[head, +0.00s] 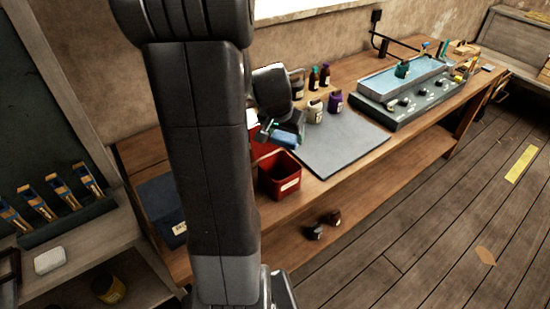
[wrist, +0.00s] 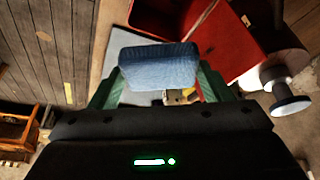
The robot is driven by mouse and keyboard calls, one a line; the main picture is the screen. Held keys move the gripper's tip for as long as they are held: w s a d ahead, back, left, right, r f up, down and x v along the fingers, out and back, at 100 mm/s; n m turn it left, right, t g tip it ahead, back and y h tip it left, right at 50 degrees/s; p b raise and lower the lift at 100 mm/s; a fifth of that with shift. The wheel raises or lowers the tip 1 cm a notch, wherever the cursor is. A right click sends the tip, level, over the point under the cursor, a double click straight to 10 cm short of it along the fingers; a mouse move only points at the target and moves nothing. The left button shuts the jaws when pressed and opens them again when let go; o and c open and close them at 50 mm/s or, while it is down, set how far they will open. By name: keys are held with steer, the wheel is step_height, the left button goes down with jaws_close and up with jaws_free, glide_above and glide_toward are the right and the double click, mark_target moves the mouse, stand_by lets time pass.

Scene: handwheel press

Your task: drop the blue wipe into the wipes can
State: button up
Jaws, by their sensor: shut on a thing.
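My gripper (head: 283,137) is shut on the blue wipe (head: 286,141), a folded blue cloth. In the wrist view the wipe (wrist: 160,68) sits between the green fingers of my gripper (wrist: 158,84). In the head view a red, open-topped square can (head: 279,185) with a pale label stands at the bench's front edge. I take it as the wipes can. The wipe shows above and slightly right of its rim, apart from it. Red walls (wrist: 235,40) show beyond the wipe in the wrist view; I cannot tell which red container they belong to.
Another red object (head: 258,133) shows partly behind my gripper. A grey mat (head: 340,146) lies to the right, with small jars (head: 315,111) behind it. A basin unit (head: 405,90) stands farther right. Dark knobs (head: 315,231) lie on the lower shelf.

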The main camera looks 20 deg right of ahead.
steer(key=shift+s+f+b, duration=0.15)
steer(key=shift+f+b, duration=0.45)
step_height(320, 180, down, 5)
steer(key=b, duration=0.3)
steer(key=shift+r, duration=0.2)
steer(key=o, duration=1)
steer(key=shift+r, duration=0.1)
steer(key=b+v, duration=0.1)
steer(key=v, duration=1.2)
steer(key=shift+a+r, duration=0.15)
steer(key=shift+r, duration=0.15)
